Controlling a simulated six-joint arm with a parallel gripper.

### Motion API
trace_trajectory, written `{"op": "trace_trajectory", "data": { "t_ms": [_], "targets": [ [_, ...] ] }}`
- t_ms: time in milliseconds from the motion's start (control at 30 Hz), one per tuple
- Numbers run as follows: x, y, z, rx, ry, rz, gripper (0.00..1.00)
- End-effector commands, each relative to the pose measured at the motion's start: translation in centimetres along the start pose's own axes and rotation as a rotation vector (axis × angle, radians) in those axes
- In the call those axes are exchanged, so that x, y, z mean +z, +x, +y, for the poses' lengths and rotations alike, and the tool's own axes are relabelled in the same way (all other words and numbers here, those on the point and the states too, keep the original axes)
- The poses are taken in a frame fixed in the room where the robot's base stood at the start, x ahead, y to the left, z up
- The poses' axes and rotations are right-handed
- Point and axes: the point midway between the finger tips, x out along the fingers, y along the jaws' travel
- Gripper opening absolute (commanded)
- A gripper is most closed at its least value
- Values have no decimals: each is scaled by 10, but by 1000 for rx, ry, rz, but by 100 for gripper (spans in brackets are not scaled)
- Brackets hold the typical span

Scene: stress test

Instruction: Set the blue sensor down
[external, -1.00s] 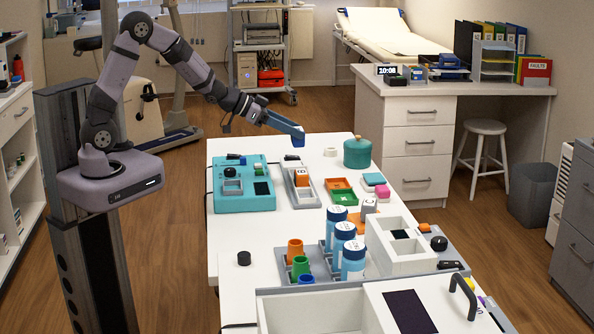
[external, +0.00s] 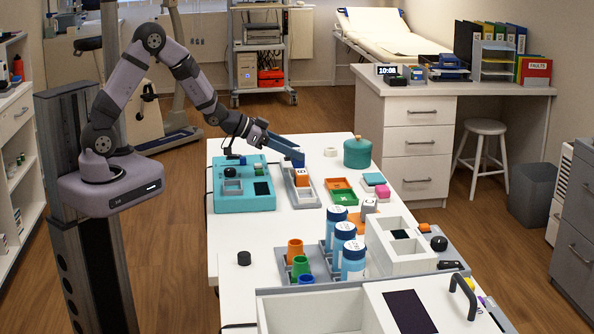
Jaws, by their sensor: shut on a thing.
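My gripper (external: 292,151) reaches in from the left over the white table (external: 228,226). It is shut on the small blue sensor (external: 299,161), which shows at its fingertips. The sensor is just above or at the far end of a grey tray (external: 307,199); I cannot tell whether they touch. An orange block (external: 302,177) with a dark mark sits in the tray just below the sensor in the picture. The fingers hide part of the sensor.
A teal device (external: 226,203) stands left of the tray. Orange and green trays (external: 343,197) lie to its right, with a teal jar (external: 357,153) behind. Blue-capped bottles (external: 353,262) and coloured cups (external: 295,249) stand nearer the camera. The table's near left is mostly clear.

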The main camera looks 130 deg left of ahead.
Motion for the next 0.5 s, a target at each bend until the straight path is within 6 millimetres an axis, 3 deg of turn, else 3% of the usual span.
{"op": "trace_trajectory", "data": {
  "t_ms": [233,500],
  "targets": [
    [26,14,0,0,-2,-4,19],
    [30,16,0,-1,0,0,19]
  ]
}}
